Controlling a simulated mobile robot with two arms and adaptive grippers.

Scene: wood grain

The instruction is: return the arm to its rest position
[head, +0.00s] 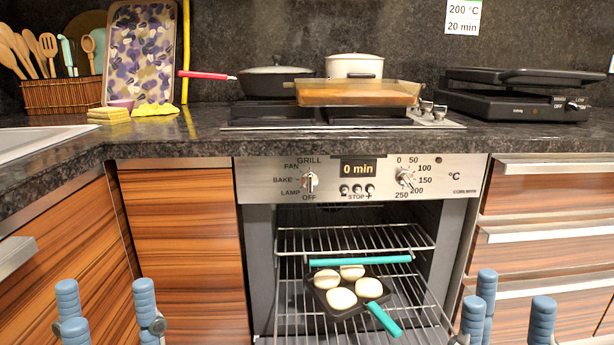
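My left gripper (108,312) is at the bottom left of the head view, its blue fingers spread apart with nothing between them. My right gripper (508,316) is at the bottom right, also with fingers apart and empty. Both are in front of the cabinets, on either side of the oven (258,262) and clear of its racks. The lower parts of both grippers are cut off by the frame.
The oven is open. A dark pan (318,299) with several pale buns (341,298) and a teal handle (384,320) rests on the lower rack (413,312). Cookware stands on the stovetop. Drawer handles (540,233) protrude at right, a handle (14,255) at left.

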